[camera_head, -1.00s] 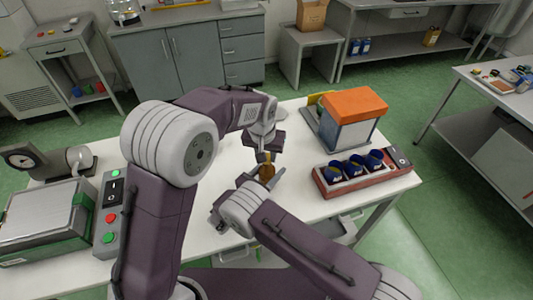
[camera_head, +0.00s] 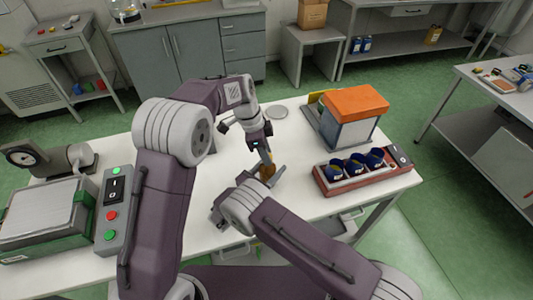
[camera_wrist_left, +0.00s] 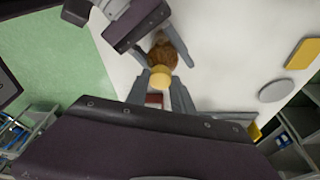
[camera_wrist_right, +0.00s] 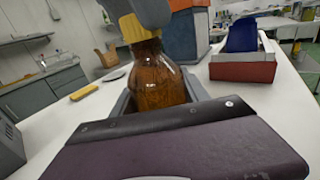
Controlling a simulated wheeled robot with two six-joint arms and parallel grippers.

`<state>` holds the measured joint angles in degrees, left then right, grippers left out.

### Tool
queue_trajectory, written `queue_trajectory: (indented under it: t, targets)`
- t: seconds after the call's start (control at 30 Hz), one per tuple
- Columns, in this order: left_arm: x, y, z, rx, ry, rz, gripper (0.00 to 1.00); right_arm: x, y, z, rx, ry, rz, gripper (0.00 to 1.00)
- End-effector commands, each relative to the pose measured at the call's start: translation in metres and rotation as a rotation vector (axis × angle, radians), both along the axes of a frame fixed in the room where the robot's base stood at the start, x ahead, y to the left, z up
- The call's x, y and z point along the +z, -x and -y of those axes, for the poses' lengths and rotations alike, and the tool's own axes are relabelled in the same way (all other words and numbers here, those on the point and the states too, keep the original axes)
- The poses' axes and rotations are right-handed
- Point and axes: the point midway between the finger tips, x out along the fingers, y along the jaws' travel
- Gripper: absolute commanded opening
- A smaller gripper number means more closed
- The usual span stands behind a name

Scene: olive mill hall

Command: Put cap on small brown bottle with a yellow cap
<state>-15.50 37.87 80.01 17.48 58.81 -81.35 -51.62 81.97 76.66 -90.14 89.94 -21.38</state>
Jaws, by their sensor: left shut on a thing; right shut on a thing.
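The small brown bottle (camera_wrist_right: 160,82) stands upright in the right wrist view, with its lower part behind my wrist. My right gripper (camera_head: 270,180) is shut on the bottle, which looks small in the head view (camera_head: 267,171). The yellow cap (camera_wrist_right: 138,28) is at the bottle's mouth, between the grey fingers of my left gripper (camera_head: 264,153). The left gripper is shut on the cap from above. The cap also shows in the left wrist view (camera_wrist_left: 160,78), in line with the bottle (camera_wrist_left: 165,52). I cannot tell whether the cap is fully seated.
A red tray (camera_head: 333,185) with blue containers stands at the right of the white table. An orange-topped box (camera_head: 355,104) is behind it. A grey disc (camera_head: 277,112) lies at the back. A control box (camera_head: 115,208) and a green-grey machine (camera_head: 45,220) occupy the left side.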

Motion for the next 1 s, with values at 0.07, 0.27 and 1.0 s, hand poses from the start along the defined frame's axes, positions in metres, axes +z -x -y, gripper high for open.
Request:
queue_trajectory:
  t: [0.07, 0.27, 1.0]
  targets:
    - [-0.0014, -0.0041, 0.0007, -0.268, 0.001, 0.003, 0.00, 0.0002, 0.0001, 0.0004, -0.001, -0.001, 0.001, 0.00]
    - [-0.0035, -0.0053, 0.0032, -0.993, 0.000, 0.002, 0.00, 0.0002, 0.0002, 0.0005, -0.002, -0.001, 0.001, 0.00]
    - [-0.0010, -0.0048, 0.0031, -1.378, 0.001, 0.004, 0.50, -0.0001, 0.0002, 0.0005, -0.001, 0.000, 0.000, 0.00]
